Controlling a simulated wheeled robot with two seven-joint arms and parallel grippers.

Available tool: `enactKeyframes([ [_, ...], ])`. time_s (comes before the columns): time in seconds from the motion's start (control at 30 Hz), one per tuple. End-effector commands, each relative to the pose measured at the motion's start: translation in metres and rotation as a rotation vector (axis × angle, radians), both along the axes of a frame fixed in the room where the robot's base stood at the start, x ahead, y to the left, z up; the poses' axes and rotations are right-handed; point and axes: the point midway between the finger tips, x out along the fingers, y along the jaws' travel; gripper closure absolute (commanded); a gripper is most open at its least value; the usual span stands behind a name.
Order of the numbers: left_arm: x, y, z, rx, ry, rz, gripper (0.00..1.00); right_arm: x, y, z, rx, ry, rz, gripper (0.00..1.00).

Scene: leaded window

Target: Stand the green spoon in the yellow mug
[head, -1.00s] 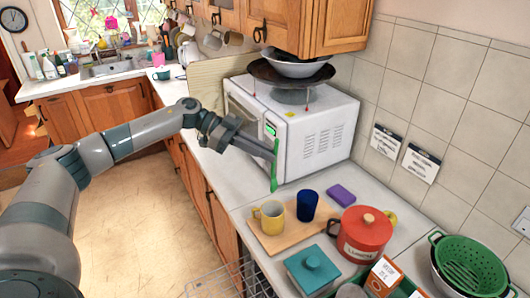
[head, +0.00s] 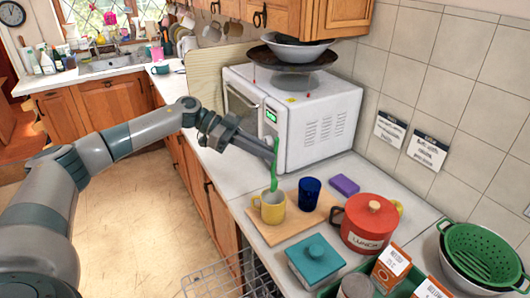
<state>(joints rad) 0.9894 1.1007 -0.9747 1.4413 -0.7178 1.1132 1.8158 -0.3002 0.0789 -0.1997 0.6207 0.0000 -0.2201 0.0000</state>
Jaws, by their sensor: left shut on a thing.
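The green spoon (head: 274,172) hangs upright from my left gripper (head: 272,154), which is shut on its upper part. The yellow mug (head: 270,210) stands upright on a wooden board (head: 290,228), its handle to the left. In the head view the spoon's lower end meets the mug's far rim. I cannot tell whether that end is inside the mug, above it or behind it. My right gripper is not in view.
A dark blue cup (head: 309,194) stands close right of the mug on the board. A purple sponge (head: 344,185), a red lidded pot (head: 369,224) and a teal lidded box (head: 315,262) are nearby. The white microwave (head: 318,125) stands behind the spoon.

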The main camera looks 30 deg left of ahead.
Motion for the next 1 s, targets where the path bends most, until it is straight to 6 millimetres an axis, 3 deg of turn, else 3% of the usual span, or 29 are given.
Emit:
enactKeyframes([
  [1.0, 0.0, 0.0, -0.065, 0.0, 0.001, 0.0, 1.0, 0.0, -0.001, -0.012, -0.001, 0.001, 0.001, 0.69],
])
